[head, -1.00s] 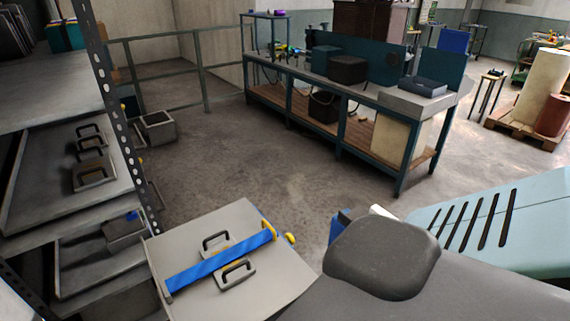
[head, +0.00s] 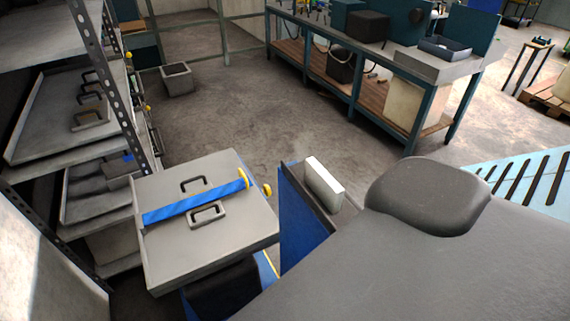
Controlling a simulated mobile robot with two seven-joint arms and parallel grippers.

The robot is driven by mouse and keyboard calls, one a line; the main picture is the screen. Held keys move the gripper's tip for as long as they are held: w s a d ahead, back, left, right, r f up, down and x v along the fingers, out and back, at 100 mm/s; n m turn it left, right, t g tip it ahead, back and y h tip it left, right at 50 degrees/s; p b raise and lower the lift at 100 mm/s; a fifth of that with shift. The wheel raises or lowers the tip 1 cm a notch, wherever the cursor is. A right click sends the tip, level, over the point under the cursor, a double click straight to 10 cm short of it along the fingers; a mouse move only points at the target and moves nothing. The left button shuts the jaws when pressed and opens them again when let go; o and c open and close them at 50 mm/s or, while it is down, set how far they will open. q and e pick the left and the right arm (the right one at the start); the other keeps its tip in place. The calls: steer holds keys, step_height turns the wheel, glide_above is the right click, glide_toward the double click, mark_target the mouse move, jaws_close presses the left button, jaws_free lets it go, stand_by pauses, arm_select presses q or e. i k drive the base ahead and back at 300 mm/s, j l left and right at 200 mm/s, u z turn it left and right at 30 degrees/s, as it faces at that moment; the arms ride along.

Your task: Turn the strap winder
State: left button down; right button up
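A blue strap (head: 190,205) lies across a grey foil die (head: 175,262) with two dark handles, one on each side of the strap. At the strap's right end, near the die's right edge, is a yellow winder (head: 267,189), with another yellow part (head: 243,177) just left of it. The strap looks flat against the die; I cannot tell how tight it is. The die sits level on something blue and black that is mostly hidden below it. Neither of my grippers shows in the head view.
A metal rack (head: 113,90) with dies on its shelves stands close on the left. A blue panel with a pale box (head: 324,184) and a large grey body with a dark pad (head: 428,196) fill the lower right. Open floor (head: 290,115) lies behind, before a workbench (head: 357,85).

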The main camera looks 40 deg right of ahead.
mark_target(266, 190)
steer(key=k+l, duration=0.1)
steer(key=l, duration=0.2)
steer(key=k+l, duration=0.25)
steer(key=l, duration=1.15)
steer(key=k+l+u, duration=0.1)
steer(key=l, duration=0.7)
steer(key=l+u, duration=0.2)
steer(key=l, duration=0.3)
steer(key=l+u, duration=0.2)
steer(key=l, duration=0.3)
steer(key=l+u, duration=0.2)
steer(key=l, duration=0.3)
steer(key=k+l+u, duration=0.2)
steer(key=l, duration=0.3)
steer(key=k+l+u, duration=0.2)
steer(key=l, duration=0.25)
steer(key=i+l, duration=0.05)
steer(key=i, duration=0.05)
